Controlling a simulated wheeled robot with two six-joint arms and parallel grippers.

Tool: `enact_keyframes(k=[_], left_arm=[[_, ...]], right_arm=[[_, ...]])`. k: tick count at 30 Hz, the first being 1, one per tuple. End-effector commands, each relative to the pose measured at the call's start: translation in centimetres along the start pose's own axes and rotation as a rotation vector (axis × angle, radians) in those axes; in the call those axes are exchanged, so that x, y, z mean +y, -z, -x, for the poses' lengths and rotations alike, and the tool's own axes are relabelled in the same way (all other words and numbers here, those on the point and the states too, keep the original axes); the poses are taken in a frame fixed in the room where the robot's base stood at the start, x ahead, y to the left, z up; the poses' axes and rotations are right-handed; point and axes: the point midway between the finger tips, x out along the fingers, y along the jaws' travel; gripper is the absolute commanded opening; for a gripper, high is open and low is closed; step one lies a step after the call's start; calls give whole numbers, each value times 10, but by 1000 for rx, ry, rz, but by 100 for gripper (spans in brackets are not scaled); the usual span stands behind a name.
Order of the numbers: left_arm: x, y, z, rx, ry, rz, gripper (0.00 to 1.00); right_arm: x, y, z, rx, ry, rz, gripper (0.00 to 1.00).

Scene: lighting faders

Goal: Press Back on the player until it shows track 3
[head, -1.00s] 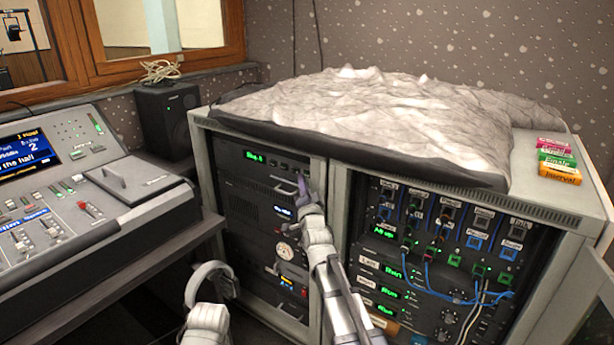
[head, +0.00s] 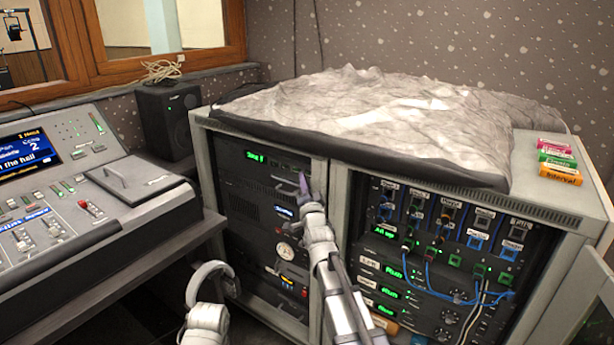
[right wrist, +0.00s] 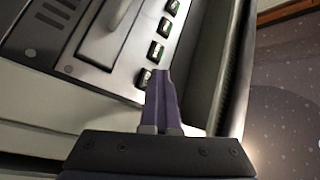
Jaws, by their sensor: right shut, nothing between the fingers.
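The player (head: 232,163) is the top black unit in the left bay of the rack cabinet. Its small green display (head: 255,157) is lit, but the track digit is too small to read surely. My right gripper (head: 304,184) is shut and empty, its purple fingertips at the right end of the player's front. The right wrist view shows a row of several dark buttons (right wrist: 155,50) with small labels I cannot read. The shut fingertips (right wrist: 160,80) are close beside the button at the near end; contact is unclear.
A lighting desk (head: 70,215) stands at the left, with a black speaker (head: 168,118) behind it. A crumpled grey cover (head: 370,110) lies on the cabinet. The right bay holds patch cables (head: 430,275).

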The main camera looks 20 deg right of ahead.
Motion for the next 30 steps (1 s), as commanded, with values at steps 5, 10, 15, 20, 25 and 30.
enact_keyframes(k=[5, 10, 15, 20, 25, 30], left_arm=[[0, 0, 0, 0, 0, 0, 0], [0, 0, 0, 0, 0, 0, 0], [0, 0, 0, 0, 0, 0, 0], [0, 0, 0, 0, 0, 0, 0], [0, 0, 0, 0, 0, 0, 0], [0, 0, 0, 0, 0, 0, 0]], right_arm=[[5, 8, -5, 10, -4, 1, 0], [6, 9, -6, 10, -4, 1, 0], [7, 10, -8, 10, -4, 0, 0], [8, 10, -10, 10, -4, 0, 0], [9, 10, -10, 10, -5, 0, 0], [9, 10, -10, 10, -5, 0, 0]])
